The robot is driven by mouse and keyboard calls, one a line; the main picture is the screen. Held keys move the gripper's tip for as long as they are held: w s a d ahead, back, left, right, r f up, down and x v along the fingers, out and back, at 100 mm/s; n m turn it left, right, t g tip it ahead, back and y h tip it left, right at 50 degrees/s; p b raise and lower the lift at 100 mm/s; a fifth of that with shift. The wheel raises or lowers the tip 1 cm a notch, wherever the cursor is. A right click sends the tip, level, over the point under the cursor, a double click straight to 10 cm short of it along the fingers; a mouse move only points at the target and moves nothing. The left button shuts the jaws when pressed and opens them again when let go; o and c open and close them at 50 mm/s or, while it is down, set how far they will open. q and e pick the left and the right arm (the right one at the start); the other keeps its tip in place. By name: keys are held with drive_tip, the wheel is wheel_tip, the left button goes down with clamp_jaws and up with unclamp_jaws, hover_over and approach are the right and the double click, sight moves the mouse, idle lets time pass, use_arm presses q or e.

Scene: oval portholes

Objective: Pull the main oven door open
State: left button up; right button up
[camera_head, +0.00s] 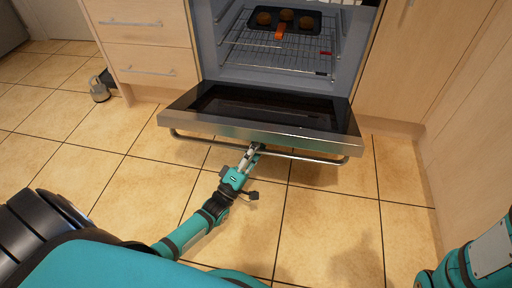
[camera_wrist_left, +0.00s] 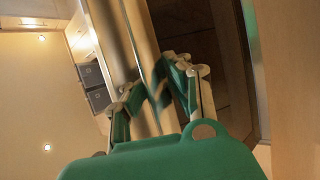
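The main oven door (camera_head: 290,133) is folded down to about level, with its dark inner glass facing up. A metal bar handle (camera_head: 305,156) runs along its front edge. My left gripper (camera_head: 254,150) is at the middle of this handle, reaching from below and in front. In the left wrist view the two fingers (camera_wrist_left: 155,88) stand on either side of a shiny bar and appear closed on it; the exact contact is partly hidden. My right arm shows at the lower right of the head view, but its gripper is out of frame.
The oven cavity (camera_head: 285,55) is open, with a wire rack and a dark tray (camera_head: 284,19) of several brown round items. Drawers (camera_head: 150,50) stand left, wooden cupboards right. A small grey object (camera_head: 99,90) is on the floor. Tiled floor in front is clear.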

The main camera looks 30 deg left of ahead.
use_arm(q)
drive_tip(key=o, duration=0.4)
drive_tip(key=shift+s+d+r, duration=0.1)
drive_tip(key=shift+s+d, duration=0.1)
drive_tip(key=shift+s, duration=0.3)
drive_tip(key=o, duration=0.3)
drive_tip(key=shift+o, duration=0.3)
drive_tip(key=shift+w, duration=0.1)
drive_tip(key=shift+a, duration=0.1)
drive_tip(key=v, duration=1.2)
